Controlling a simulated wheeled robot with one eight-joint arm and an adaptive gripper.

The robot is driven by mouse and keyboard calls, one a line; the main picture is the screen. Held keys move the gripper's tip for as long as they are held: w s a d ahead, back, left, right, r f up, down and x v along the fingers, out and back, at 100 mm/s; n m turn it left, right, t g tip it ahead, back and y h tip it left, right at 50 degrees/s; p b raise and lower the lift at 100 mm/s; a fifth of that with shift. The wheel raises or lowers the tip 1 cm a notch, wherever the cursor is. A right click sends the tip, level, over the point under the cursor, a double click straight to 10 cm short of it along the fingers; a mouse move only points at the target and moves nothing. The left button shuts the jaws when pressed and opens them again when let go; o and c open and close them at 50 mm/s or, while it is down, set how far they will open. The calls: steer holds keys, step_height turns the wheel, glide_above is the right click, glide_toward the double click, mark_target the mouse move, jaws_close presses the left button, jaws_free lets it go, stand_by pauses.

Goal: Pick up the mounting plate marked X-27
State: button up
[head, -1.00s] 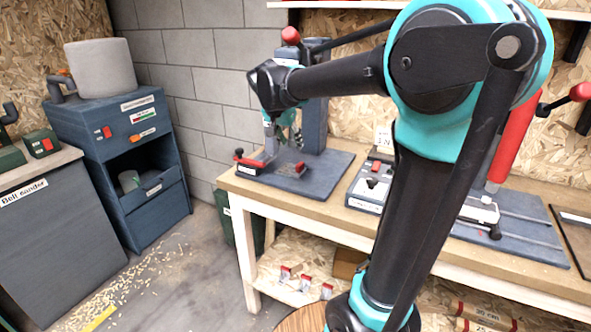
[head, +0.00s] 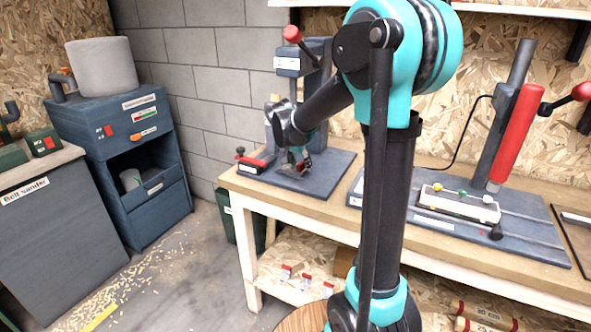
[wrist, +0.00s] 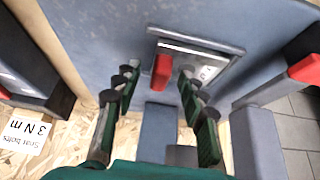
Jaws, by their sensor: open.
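A small grey metal plate (wrist: 207,72) lies on the blue-grey base of the drill press, with a red block (wrist: 161,72) on it and a pale label whose marking I cannot read. My gripper (wrist: 155,88) is open, its green fingers spread on either side of the red block in the wrist view. I cannot tell whether the fingers touch the plate. In the head view my gripper (head: 297,165) is low over the press base (head: 325,175) and mostly hides the plate.
A red-handled clamp (head: 250,163) sits at the left of the press base. The press head (head: 300,62) and column stand close behind my gripper. A second fixture (head: 459,203) with a white tray is to the right on the bench. A label (wrist: 24,132) reads "3 N m".

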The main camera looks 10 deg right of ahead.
steer(key=shift+f, duration=0.1)
jaws_close()
stand_by(0.6)
